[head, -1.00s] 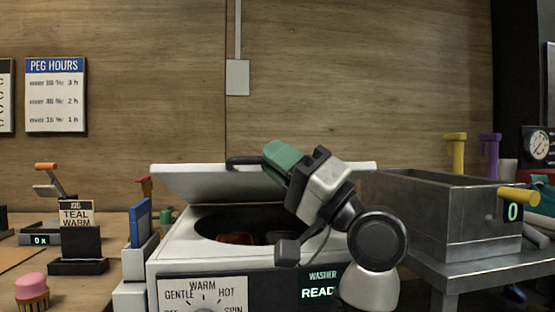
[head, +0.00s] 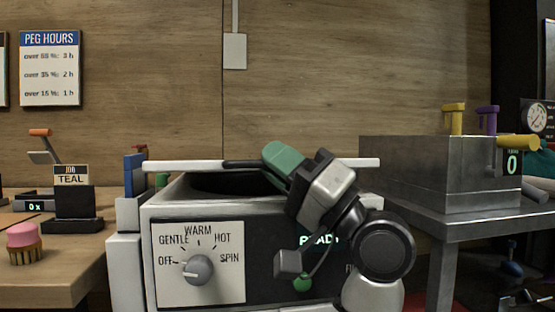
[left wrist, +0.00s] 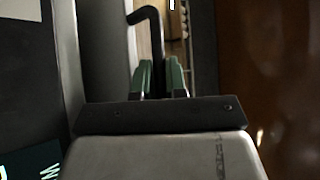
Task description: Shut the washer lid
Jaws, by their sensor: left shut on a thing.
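The white washer (head: 130,255) stands in the middle of the head view. Its white lid (head: 190,166) shows nearly edge-on, still raised, with a gap above the dark round tub opening (head: 215,184). My left gripper (head: 273,152) has green fingertips and is shut on the black lid handle (head: 240,163) at the lid's front edge. In the left wrist view the green fingers (left wrist: 160,75) are close together at the black handle (left wrist: 150,18). My left wrist and forearm cover the washer's right front and part of its display. My right gripper is not in view.
The washer's dial (head: 198,270) points towards OFF. A steel tank (head: 425,175) stands on a metal table at the right. At the left, a wooden bench holds a pink brush (head: 24,242) and a black job-card stand (head: 75,207).

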